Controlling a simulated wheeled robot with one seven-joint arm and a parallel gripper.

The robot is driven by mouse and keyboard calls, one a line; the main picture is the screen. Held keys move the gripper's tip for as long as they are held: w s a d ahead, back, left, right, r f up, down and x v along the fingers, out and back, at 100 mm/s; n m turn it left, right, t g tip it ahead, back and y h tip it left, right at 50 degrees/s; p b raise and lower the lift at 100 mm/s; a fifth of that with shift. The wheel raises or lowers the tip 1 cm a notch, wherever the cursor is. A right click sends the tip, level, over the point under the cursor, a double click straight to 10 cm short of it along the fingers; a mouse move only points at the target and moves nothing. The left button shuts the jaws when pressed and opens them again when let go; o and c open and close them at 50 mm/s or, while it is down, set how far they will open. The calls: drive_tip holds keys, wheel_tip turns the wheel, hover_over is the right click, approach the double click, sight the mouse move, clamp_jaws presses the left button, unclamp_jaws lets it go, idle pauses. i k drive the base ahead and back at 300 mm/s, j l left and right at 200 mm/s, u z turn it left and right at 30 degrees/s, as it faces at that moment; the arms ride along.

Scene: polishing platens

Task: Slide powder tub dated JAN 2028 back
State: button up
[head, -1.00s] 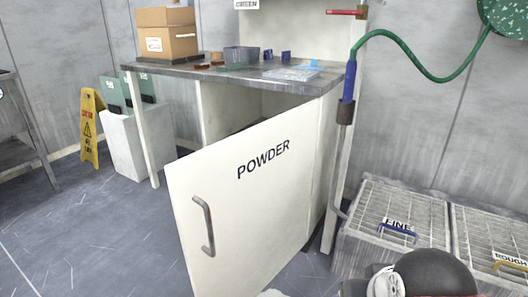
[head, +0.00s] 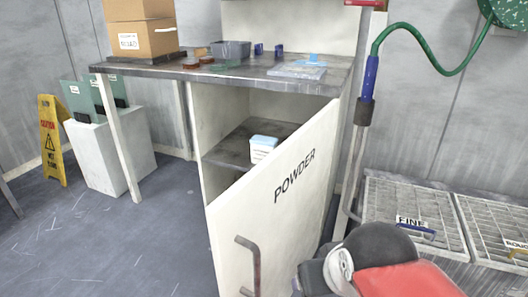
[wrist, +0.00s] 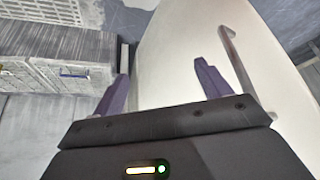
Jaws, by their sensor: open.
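In the head view a small white tub with a blue lid (head: 263,146) stands on the shelf (head: 228,154) inside the cabinet; its label is too small to read. The cabinet door (head: 285,215), marked POWDER, stands open and hides part of the interior. Its grey bar handle (head: 249,262) is on the near left side, and the handle also shows in the wrist view (wrist: 238,62). My gripper (wrist: 160,85) is open and empty in the wrist view, its two fingers in front of the pale door panel, with the handle just right of the right finger. My gripper is not visible in the head view.
The worktop (head: 160,70) above holds cardboard boxes (head: 143,38), a grey bin (head: 232,50) and small items. Grated bins (head: 410,215) marked FINE and ROUGH stand at right. A yellow caution sign (head: 53,140) stands at left. The floor left of the door is clear.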

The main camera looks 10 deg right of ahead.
sight(261, 146)
drive_tip(key=u, duration=0.45)
drive_tip(key=i+j+u, duration=0.1)
drive_tip(key=j+u, duration=0.15)
drive_tip(key=i+j+u, duration=0.2)
drive_tip(key=j, duration=0.2)
drive_tip(key=i+j+u, duration=0.1)
drive_tip(key=j+u, duration=0.15)
drive_tip(key=i+j+u, duration=0.2)
drive_tip(key=i+u, duration=0.15)
drive_tip(key=i+j+u, duration=0.15)
drive_tip(key=i+u, duration=0.25)
drive_tip(key=i+z, duration=0.3)
drive_tip(key=z, duration=0.15)
drive_tip(key=i+z, duration=0.4)
drive_tip(key=i+l+z, duration=0.1)
drive_tip(key=z, duration=0.35)
drive_tip(key=i+z, duration=0.1)
drive_tip(key=z, duration=0.35)
drive_tip(key=i+z, duration=0.1)
drive_tip(key=z, duration=0.35)
drive_tip(key=i+z, duration=0.1)
drive_tip(key=z, duration=0.35)
drive_tip(key=i+z, duration=0.15)
drive_tip(key=z, duration=0.3)
drive_tip(key=i+z, duration=0.2)
drive_tip(key=z, duration=0.2)
